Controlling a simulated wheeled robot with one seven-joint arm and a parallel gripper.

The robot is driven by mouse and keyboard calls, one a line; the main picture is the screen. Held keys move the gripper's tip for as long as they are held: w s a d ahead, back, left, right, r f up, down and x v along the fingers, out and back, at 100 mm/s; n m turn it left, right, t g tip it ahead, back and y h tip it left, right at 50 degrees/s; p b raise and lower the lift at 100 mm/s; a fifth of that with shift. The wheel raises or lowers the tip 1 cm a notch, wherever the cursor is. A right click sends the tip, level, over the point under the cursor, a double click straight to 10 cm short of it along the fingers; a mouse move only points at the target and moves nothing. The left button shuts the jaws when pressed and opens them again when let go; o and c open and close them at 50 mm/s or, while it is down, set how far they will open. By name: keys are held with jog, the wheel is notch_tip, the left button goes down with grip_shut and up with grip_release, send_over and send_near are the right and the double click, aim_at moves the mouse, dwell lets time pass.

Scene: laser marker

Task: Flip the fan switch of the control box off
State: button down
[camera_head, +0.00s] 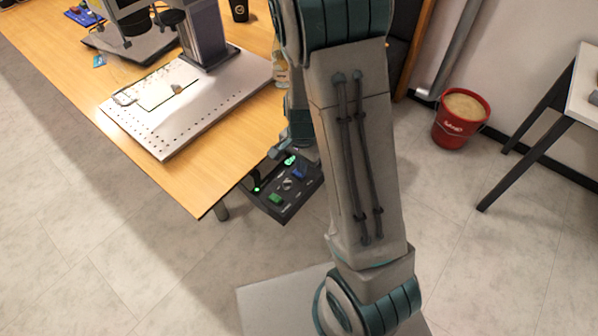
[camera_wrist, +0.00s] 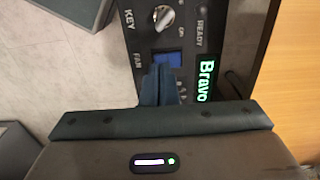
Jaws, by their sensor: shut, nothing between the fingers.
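The black control box (camera_head: 270,208) hangs beside the end of the wooden table in the head view. In the wrist view the control box (camera_wrist: 222,28) shows KEY, FAN and READY labels and a lit green "Bravo" sign. The fan switch (camera_wrist: 166,59) is a blue rocker beside the FAN label; it also shows as a blue patch in the head view (camera_head: 299,172). My gripper (camera_wrist: 158,72) is shut and empty, with its fingertips just at the lower edge of the fan switch. I cannot tell whether they touch it, or which way the rocker is tilted.
A silver key knob (camera_wrist: 162,18) sits close to the fan switch. A green switch (camera_head: 276,198) is on the box's near side. The wooden table (camera_head: 215,185) carries a laser machine's metal plate (camera_head: 170,125). A red bucket (camera_head: 461,120) stands on the floor at right.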

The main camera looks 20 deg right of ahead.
jog(key=shift+f+b, duration=0.55)
jog(key=shift+f, duration=0.25)
jog(key=shift+r, duration=0.1)
notch_tip(320, 180, up, 7)
jog(key=p, duration=0.6)
dwell(0.4)
dwell(0.4)
jog(key=s+r+n+t+p, duration=0.1)
jog(key=s+r+n, duration=0.4)
jog(key=r, duration=0.6)
jog(key=s+r+n+t+p, duration=0.1)
jog(key=s+r+n+p, duration=0.1)
jog(key=s+r+n, duration=0.3)
jog(key=s+r, duration=0.4)
jog(key=r, duration=0.3)
jog(key=shift+r+n+t, duration=0.25)
jog(key=shift+n+t, duration=0.05)
jog(key=shift+t, duration=0.1)
jog(key=shift+w, duration=0.1)
